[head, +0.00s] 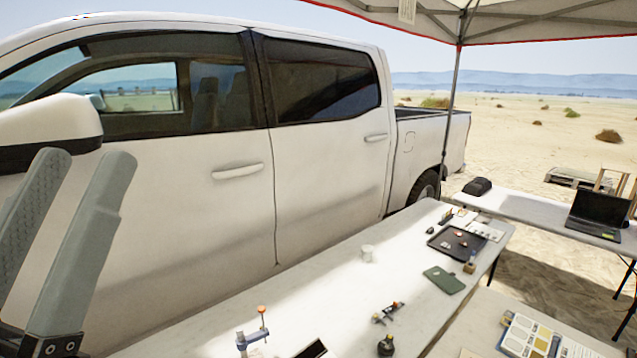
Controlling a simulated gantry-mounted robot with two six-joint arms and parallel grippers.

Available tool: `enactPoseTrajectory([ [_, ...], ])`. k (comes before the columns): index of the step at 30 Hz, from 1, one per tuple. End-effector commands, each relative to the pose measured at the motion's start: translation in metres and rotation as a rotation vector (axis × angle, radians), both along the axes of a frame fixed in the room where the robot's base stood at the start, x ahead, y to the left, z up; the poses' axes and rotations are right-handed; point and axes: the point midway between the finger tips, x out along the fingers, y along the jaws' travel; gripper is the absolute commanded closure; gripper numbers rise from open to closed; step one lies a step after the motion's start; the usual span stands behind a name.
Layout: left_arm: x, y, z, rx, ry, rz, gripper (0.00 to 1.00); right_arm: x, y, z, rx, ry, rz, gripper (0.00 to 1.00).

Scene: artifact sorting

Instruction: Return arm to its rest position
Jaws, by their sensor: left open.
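My left gripper (84,158) is at the left edge of the head view, its two grey fingers pointing up. The fingers are apart with nothing between them. It shows in front of the white pickup truck's side and is clear of the objects on the long white table (330,285). The rest of the left arm is cut off by the frame. My right gripper is not in view.
A laptop (597,210) stands on a second table. The white truck (200,200) flanks the table.

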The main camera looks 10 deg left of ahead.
Motion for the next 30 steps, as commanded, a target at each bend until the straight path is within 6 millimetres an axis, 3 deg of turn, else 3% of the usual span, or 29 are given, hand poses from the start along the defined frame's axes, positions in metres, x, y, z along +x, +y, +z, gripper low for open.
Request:
enactPoseTrajectory([
  [1,0.0,0.0,0.055,0.001,-0.001,0.001,0.41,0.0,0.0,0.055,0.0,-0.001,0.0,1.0],
  [6,0.0,0.0,0.139,0.0,-0.001,0.001,0.41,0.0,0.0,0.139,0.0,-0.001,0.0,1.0],
  [9,0.0,0.0,0.176,0.0,-0.001,0.001,0.41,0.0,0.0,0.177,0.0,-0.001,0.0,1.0],
  [12,0.0,0.0,0.194,0.0,-0.001,0.001,0.41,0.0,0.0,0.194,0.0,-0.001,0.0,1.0],
  [17,0.0,0.0,0.191,0.0,0.0,0.001,0.41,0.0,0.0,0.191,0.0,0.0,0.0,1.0],
  [22,0.0,0.0,0.165,0.0,0.0,0.001,0.41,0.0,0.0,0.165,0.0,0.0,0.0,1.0],
  [26,0.0,0.0,0.116,0.0,0.0,0.001,0.41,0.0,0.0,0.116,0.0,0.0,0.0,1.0],
  [30,0.0,0.0,0.045,0.0,0.0,0.001,0.41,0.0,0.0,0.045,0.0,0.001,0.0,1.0],
])
